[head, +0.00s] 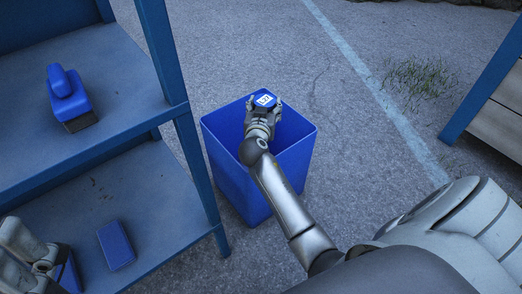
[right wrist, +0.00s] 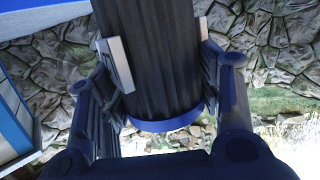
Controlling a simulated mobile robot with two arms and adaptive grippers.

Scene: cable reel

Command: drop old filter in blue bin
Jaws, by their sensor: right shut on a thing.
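The old filter is a dark ribbed cylinder (right wrist: 150,60) with a blue end in the right wrist view. In the head view its blue, white-marked end (head: 264,100) faces up. My right gripper (head: 262,116) is shut on it, with fingers on both sides, also in the right wrist view (right wrist: 158,78). The blue bin (head: 225,165) stands open on the ground. The filter and gripper appear over its opening; their exact height is unclear. My left gripper (head: 48,264) is at the lower left, partly cut off, beside a blue object (head: 70,276).
A blue shelf unit (head: 105,205) stands left of the bin. A blue brush-like object (head: 70,95) is on its upper shelf and a blue block (head: 116,245) on the lower one. Another blue-framed unit (head: 482,90) stands at right. Pavement between is clear.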

